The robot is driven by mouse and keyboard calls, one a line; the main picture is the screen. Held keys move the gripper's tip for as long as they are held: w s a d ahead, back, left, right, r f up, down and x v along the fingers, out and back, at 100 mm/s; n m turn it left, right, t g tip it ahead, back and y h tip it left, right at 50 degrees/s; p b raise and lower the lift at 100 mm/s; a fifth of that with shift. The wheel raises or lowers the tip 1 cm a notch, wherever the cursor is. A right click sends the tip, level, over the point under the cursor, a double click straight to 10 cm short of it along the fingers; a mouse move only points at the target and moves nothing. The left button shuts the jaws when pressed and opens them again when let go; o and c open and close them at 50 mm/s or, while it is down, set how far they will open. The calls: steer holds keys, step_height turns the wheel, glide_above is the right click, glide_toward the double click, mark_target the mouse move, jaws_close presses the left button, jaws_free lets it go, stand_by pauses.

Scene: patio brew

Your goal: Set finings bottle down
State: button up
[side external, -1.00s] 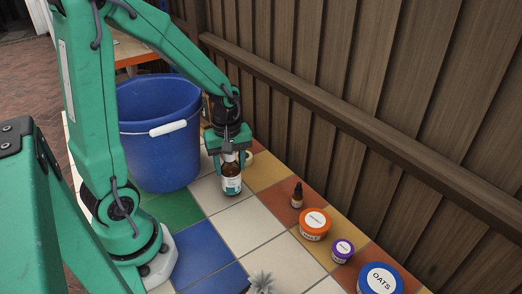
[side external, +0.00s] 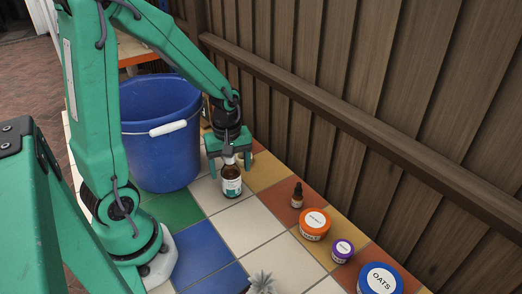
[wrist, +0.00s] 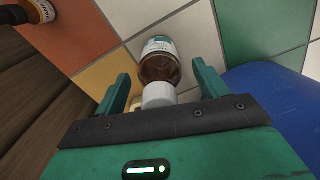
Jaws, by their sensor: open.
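The brown bottle (side external: 231,182) with a white cap and a white and teal label stands upright on the tiled table, beside the blue bucket. I take it to be the finings bottle, though its label is too small to read. My gripper (side external: 229,163) is open above and around its top. In the wrist view the bottle (wrist: 160,68) lies between the two spread fingers of my gripper (wrist: 160,85), with a gap on each side.
The blue bucket (side external: 160,145) stands close on the left. A small dropper bottle (side external: 297,195), an orange-lidded tub (side external: 314,223), a purple-lidded tub (side external: 342,250) and a blue OATS tub (side external: 380,279) line the right side. A wooden fence (side external: 400,120) rises behind.

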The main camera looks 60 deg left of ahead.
steer(key=shift+r, duration=0.15)
steer(key=shift+r, duration=3.8)
steer(key=shift+s+d+r+m, duration=0.1)
steer(key=shift+d+r+m, duration=0.15)
steer(key=shift+r+m, duration=0.25)
steer(key=s+d+r+m+t, duration=0.5)
steer(key=r+m, duration=0.3)
steer(key=m, duration=0.6)
steer(key=shift+s+d+r+t, duration=0.3)
steer(key=shift+s+d+r, duration=0.1)
steer(key=shift+s+d, duration=0.35)
